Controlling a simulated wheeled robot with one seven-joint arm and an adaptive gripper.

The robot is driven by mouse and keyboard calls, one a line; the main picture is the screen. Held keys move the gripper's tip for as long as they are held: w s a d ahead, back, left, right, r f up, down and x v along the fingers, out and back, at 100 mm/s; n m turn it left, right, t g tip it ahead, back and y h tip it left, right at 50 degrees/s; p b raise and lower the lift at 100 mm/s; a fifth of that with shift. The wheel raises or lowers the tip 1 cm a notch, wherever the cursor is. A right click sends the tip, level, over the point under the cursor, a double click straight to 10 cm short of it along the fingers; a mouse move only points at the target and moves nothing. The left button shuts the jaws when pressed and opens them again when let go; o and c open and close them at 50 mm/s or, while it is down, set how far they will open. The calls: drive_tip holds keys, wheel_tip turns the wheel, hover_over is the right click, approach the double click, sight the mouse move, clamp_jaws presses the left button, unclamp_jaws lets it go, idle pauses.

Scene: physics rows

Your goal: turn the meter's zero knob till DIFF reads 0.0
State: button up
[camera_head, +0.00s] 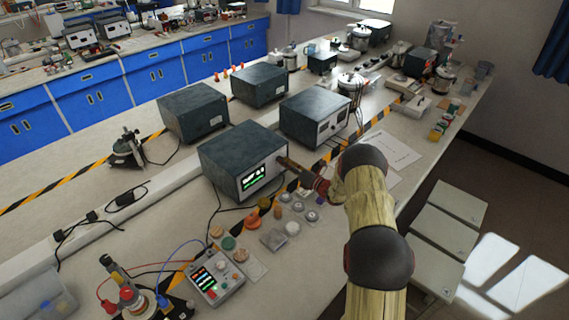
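A dark box-shaped meter (222,156) stands on the bench in the middle of the view. Its lit display (253,176) shows pale green characters too small to read, so I cannot tell a DIFF value. My gripper (284,162) is at the right part of the meter's front face. The zero knob is not distinguishable there; my gripper may hide it. The fingers are too small to show whether they are open or shut, or touching anything. A smaller light-grey unit (228,287) with a multicoloured display and knobs stands nearer.
Dark boxes (315,113) stand behind and beside the meter. Several small round pieces (293,228) lie in front of it, below my arm. Cables run along the bench (150,232). A stand with red and blue leads (128,296) is at the lower left.

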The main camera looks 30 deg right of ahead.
drive_tip(key=shift+o, duration=0.5)
drive_tip(key=v, duration=1.2)
